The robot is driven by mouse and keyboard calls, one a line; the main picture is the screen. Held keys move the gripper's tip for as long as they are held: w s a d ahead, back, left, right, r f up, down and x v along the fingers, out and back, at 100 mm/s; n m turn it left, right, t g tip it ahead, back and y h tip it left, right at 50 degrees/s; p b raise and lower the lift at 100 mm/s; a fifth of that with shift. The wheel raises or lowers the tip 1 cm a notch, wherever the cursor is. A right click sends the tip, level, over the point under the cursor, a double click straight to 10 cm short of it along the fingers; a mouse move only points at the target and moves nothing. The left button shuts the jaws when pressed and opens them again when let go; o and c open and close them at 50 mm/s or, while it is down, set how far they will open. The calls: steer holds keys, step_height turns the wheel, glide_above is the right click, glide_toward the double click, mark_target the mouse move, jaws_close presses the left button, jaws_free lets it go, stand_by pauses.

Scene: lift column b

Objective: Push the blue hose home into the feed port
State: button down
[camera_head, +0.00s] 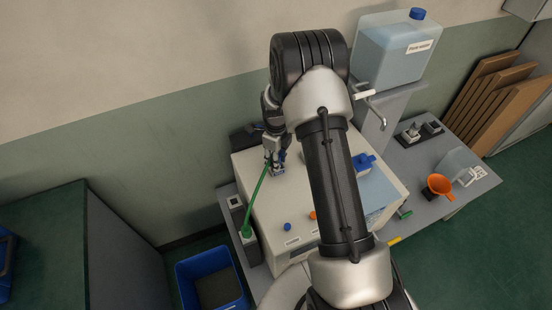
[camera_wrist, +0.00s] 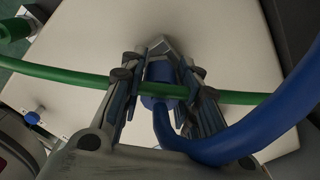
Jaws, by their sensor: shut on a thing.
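My gripper (camera_wrist: 160,70) is shut on the blue collar at the end of the blue hose (camera_wrist: 235,140). The hose bends away from the collar to the right in the wrist view. The feed port cannot be made out; the fingers and hoses hide what is beneath the collar.
The green hose's lower end is at a dark block (camera_head: 249,242) beside the machine. A blue knob (camera_head: 287,227) and a blue fitting (camera_head: 366,161) are on the machine.

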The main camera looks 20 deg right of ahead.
steer(key=shift+f, duration=0.15)
steer(key=c, duration=1.1)
jaws_free()
step_height(320, 180, up, 12)
steer(key=shift+r, duration=0.1)
